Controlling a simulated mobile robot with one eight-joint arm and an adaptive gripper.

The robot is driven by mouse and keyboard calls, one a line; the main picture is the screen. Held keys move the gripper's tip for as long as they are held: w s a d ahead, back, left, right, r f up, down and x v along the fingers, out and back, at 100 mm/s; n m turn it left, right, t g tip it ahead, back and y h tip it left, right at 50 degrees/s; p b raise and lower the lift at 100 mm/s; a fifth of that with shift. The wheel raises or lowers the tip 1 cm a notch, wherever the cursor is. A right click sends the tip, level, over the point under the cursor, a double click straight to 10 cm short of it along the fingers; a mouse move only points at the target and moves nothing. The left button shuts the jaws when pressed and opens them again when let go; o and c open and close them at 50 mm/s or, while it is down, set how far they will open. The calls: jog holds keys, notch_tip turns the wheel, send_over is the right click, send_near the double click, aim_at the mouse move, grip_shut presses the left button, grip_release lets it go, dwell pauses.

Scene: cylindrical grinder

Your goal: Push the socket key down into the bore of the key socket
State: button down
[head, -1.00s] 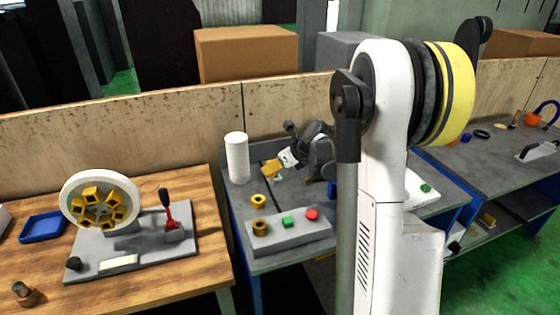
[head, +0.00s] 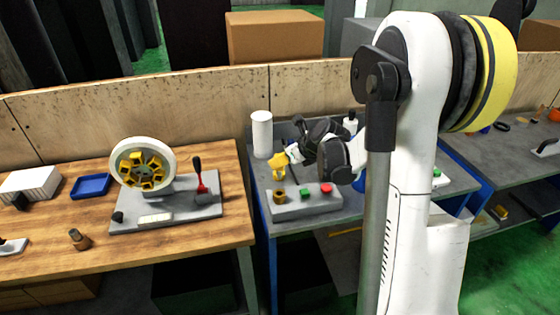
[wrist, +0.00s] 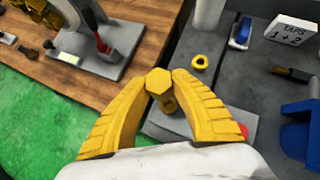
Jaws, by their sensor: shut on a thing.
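My gripper (wrist: 159,88) has two yellow fingers shut on the socket key (wrist: 159,81), whose yellow hexagonal head shows between the fingertips in the wrist view. In the head view my gripper (head: 281,162) is small, above and behind the grey button box. The key socket (head: 279,195) is a brownish brass cylinder standing on the left end of that box. In the wrist view the socket (wrist: 168,105) lies just beyond and below the key head, partly hidden by it. The key's lower end is hidden, and I cannot tell whether it touches the bore.
The grey box (head: 306,204) carries a green button (head: 305,195) and a red button (head: 326,188). A yellow ring (wrist: 199,62) lies on the bench beyond the socket. A white cylinder (head: 262,134) stands at the back. A grinding wheel fixture (head: 143,164) stands on the wooden table.

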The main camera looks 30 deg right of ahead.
aim_at(280, 174)
jog(key=shift+f+b, duration=2.3)
jog(key=shift+f, duration=0.6)
jog(key=shift+f+b, duration=2.2)
jog(key=shift+b, duration=0.1)
jog(key=c, duration=1.2)
grip_release()
jog(key=shift+o, duration=0.2)
jog(key=v, duration=1.2)
